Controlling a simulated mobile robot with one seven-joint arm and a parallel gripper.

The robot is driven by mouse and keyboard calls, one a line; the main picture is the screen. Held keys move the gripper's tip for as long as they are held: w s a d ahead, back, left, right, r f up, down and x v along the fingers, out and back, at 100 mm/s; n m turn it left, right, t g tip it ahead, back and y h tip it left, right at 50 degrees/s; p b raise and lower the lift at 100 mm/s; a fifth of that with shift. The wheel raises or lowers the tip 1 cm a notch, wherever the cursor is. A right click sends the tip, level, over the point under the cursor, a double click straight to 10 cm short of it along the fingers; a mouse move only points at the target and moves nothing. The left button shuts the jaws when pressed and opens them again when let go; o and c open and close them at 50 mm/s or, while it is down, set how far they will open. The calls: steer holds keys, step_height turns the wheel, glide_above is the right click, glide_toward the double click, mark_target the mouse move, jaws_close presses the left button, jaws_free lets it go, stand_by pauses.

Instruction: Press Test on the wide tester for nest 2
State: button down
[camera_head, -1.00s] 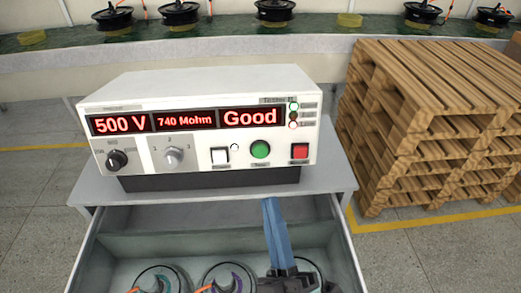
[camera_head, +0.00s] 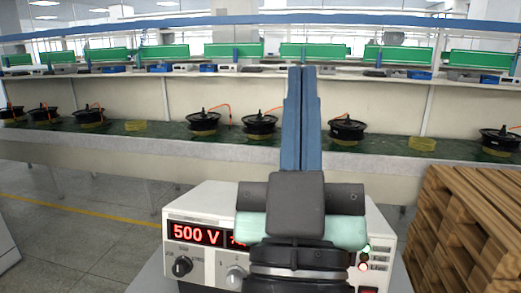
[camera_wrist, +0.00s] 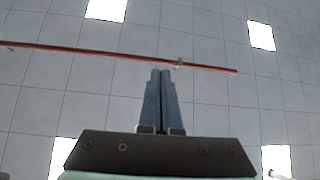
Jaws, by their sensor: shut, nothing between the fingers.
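The wide tester (camera_head: 205,258) is a white box on a grey cabinet at the bottom of the head view. Its red display (camera_head: 197,234) reads 500 V at the left. The rest of the display and the push buttons are mostly hidden behind my arm. A black knob (camera_head: 182,267) and part of a grey selector knob (camera_head: 236,277) show on its front. My gripper (camera_head: 302,70) is raised in front of the tester, blue fingers together and pointing up, empty. In the wrist view the closed fingers (camera_wrist: 161,72) point at the ceiling. The nests are out of view.
Stacked wooden pallets (camera_head: 465,235) stand to the right of the tester. Behind is a long workbench (camera_head: 110,150) with several black hub motors (camera_head: 260,122) on a green mat. A red bar (camera_wrist: 110,53) runs under the ceiling in the wrist view.

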steer(key=s+a+r+y, duration=0.3)
steer(key=s+r, duration=0.1)
steer(key=r, duration=0.3)
steer(key=shift+a+r+t, duration=0.25)
steer(key=shift+a+t, duration=0.05)
steer(key=shift+t, duration=0.1)
steer(key=shift+w, duration=0.1)
stand_by(2.0)
